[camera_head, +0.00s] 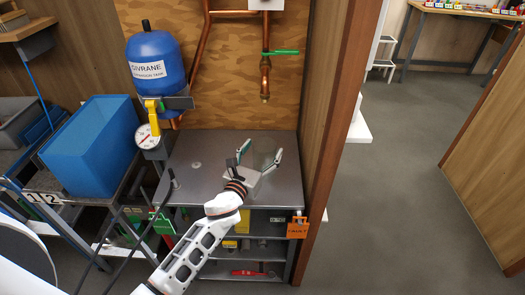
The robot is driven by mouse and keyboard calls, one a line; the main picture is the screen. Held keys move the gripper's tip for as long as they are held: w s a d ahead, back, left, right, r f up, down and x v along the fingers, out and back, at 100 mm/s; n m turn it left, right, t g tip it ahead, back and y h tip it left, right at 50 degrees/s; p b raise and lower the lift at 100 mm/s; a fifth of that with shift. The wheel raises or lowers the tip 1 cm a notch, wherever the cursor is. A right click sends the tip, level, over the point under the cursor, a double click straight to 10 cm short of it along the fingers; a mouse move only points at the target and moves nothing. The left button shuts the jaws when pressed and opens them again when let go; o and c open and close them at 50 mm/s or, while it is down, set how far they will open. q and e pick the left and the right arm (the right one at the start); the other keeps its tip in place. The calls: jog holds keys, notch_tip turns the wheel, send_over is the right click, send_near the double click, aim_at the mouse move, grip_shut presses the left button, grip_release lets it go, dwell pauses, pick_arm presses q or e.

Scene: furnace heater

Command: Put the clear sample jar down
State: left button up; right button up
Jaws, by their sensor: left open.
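My left gripper (262,150) is open over the grey metal bench top (205,150), its two fingers spread apart and pointing toward the back wall. I cannot clearly make out the clear sample jar. A faint pale patch shows between the fingers, but it is too small to tell whether it is the jar. My right gripper is not in view.
A blue tank (155,58) with a gauge (147,136) stands at the back left. Copper pipe (265,75) hangs above the bench. A blue box (92,145) sits on the left. An orange tag (298,228) hangs at the bench's right front. Bench space left of the gripper is mostly clear.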

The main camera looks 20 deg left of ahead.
pick_arm(q)
jog(key=s+a, duration=0.1)
jog(key=s, duration=1)
jog(key=shift+s+a, duration=0.15)
jog(key=shift+s, duration=0.25)
jog(key=s+a+f+n+g+y, duration=0.4)
jog(key=s+a+n+y, duration=0.6)
jog(key=n, duration=0.8)
jog(key=s+a+f+n+g+h, duration=0.2)
jog(key=s+a+n+g, duration=0.1)
jog(key=s+n, duration=0.3)
jog(key=s+a+f+n+g+h, duration=0.1)
jog(key=s+a+n+g, duration=0.1)
jog(key=s+n+g, duration=0.3)
jog(key=d+f+n+t+h, duration=0.4)
jog(key=d+f+h, duration=0.3)
jog(key=d+f, duration=0.7)
jog(key=shift+s+d+t, duration=0.15)
jog(key=shift+d+t, duration=0.25)
jog(key=shift+d, duration=0.65)
